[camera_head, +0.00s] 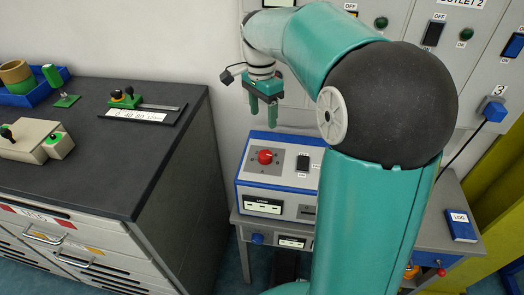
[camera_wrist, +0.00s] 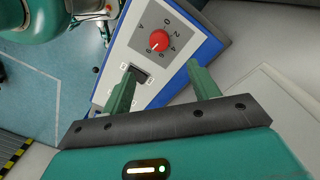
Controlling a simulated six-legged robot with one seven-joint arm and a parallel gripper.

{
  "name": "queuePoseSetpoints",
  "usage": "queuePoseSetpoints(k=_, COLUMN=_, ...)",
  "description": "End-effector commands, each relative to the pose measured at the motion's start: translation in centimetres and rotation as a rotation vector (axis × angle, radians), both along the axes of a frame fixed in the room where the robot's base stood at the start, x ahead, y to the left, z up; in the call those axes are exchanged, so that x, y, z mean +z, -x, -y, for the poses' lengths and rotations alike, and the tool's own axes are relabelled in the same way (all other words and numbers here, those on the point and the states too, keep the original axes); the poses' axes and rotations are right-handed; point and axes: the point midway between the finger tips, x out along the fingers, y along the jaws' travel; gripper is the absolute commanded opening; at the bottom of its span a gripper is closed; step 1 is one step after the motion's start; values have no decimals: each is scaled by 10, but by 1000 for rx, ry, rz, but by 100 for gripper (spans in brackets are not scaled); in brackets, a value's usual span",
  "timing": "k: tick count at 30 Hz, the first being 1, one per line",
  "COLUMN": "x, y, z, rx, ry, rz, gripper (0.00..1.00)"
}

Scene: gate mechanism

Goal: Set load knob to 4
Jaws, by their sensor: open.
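The red load knob (camera_head: 265,157) is on the sloped grey face of a blue-and-white box (camera_head: 244,183) below my gripper. In the wrist view, the red knob (camera_wrist: 159,40) has the marks A, 0, 2, 4, 6 and 8 around it. A small pale pointer mark on it seems to face the lower left, near the 8, but is too small to read surely. My gripper (camera_head: 263,112) hangs above the box, fingers down, open and empty. In the wrist view, my gripper (camera_wrist: 161,67) has its fingertips apart, with the knob beyond them and untouched.
A black rocker switch (camera_head: 303,162) sits right of the knob. The box stands on a grey table with a blue LOG book (camera_head: 460,225). A dark-topped cabinet (camera_head: 180,100) stands left. A wall panel (camera_head: 400,25) with switches rises behind. Air around the knob looks clear.

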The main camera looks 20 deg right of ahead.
Motion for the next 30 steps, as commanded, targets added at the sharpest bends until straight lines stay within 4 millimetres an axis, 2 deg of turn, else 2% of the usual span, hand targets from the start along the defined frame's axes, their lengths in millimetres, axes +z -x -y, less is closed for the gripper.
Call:
queuePoseSetpoints(k=5, x=-10, y=1, z=3, rx=-9, ry=-1, rz=-3, gripper=60)
queuePoseSetpoints(k=8, x=-24, y=2, z=4, rx=-10, ry=0, rz=-4, gripper=60)
queuePoseSetpoints(k=18, x=-91, y=7, z=4, rx=-7, ry=-1, rz=-5, gripper=60)
queuePoseSetpoints(k=24, x=-124, y=9, z=5, rx=-5, ry=-1, rz=-4, gripper=60)
queuePoseSetpoints(k=30, x=-137, y=9, z=5, rx=-5, ry=0, rz=-1, gripper=60)
